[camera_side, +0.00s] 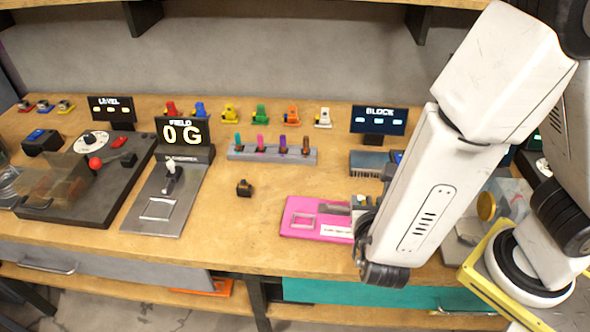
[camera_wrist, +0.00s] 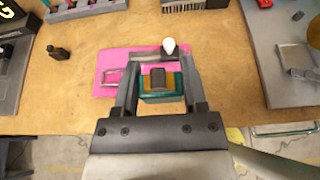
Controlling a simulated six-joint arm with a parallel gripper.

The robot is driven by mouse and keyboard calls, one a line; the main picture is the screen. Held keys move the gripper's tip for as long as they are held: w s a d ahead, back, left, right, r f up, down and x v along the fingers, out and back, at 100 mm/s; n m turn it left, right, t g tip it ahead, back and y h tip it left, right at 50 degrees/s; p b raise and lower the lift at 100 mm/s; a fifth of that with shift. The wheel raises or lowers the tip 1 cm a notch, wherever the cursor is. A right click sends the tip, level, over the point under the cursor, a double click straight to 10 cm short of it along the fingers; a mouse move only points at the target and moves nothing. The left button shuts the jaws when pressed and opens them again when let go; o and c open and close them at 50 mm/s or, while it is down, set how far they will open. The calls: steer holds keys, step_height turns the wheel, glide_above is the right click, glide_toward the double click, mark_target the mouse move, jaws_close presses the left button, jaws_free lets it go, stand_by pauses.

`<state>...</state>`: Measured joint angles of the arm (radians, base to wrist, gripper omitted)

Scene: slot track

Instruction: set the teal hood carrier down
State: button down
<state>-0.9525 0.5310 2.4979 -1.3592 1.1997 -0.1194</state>
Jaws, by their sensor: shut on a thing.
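My gripper (camera_wrist: 160,78) is shut on the teal hood carrier (camera_wrist: 160,98), a small block with teal edges, orange sides and a dark grey middle. In the wrist view the carrier sits between the two fingers, over the near edge of a pink plate (camera_wrist: 112,65). I cannot tell whether it touches the plate. In the side view the pink plate (camera_side: 296,228) lies on the bench with a metal outline and a white label. My arm hides most of the gripper and the carrier there.
A white-knobbed lever (camera_wrist: 169,46) stands on the plate just beyond the carrier. A small black block (camera_side: 244,188) lies left of the plate. A grey rack (camera_side: 272,153) with several coloured pegs stands behind. The "0 G" field station (camera_side: 160,205) is farther left.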

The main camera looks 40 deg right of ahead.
stand_by(0.3)
steer(key=w+a+f+n+t+y, duration=0.1)
steer(key=w+a+n+t+y, duration=0.3)
steer(key=w+a, duration=0.6)
steer(key=g, duration=0.1)
glide_above(236, 233)
steer(key=s, duration=0.1)
steer(key=f, duration=0.8)
steer(key=shift+d+f, duration=0.3)
steer(key=shift+w+a+f, duration=0.15)
steer(key=shift+w+f, duration=0.2)
steer(key=shift+f, duration=0.1)
steer(key=shift+w+a+f, duration=0.1)
steer(key=shift+w+f, duration=0.15)
steer(key=shift+f, duration=1.55)
steer(key=shift+f, duration=0.1)
